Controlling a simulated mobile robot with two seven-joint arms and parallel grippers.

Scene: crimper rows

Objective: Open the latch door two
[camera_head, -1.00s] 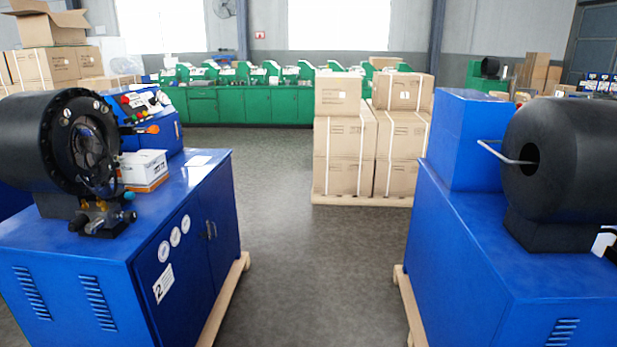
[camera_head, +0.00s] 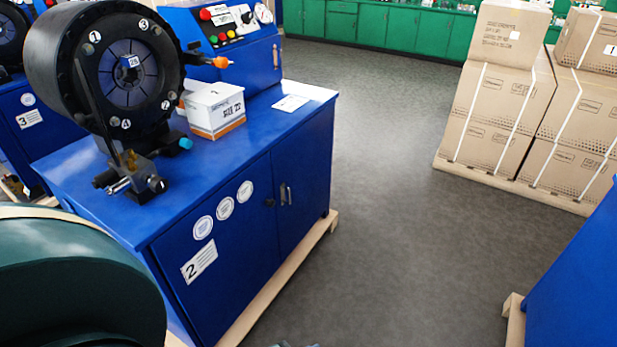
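The blue cabinet marked 2 (camera_head: 199,262) stands at the left of the head view. Its front has two blue door panels: the near panel (camera_head: 225,275) with three round white stickers, and the far panel (camera_head: 305,185). Both look shut and flush. A small dark latch knob (camera_head: 269,203) sits at the near panel's edge, and slim upright handles (camera_head: 286,194) sit by the seam just right of it. Neither gripper can be made out; only a small unclear grey-blue bit shows at the bottom edge. Nothing is seen touching the doors.
A black crimper head (camera_head: 130,75), a white box (camera_head: 214,108) and a control panel (camera_head: 225,35) sit on the cabinet. A wooden pallet edge (camera_head: 290,275) juts out below. Grey floor (camera_head: 400,190) is clear. Stacked cartons (camera_head: 495,110) and a blue cabinet (camera_head: 575,280) stand right.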

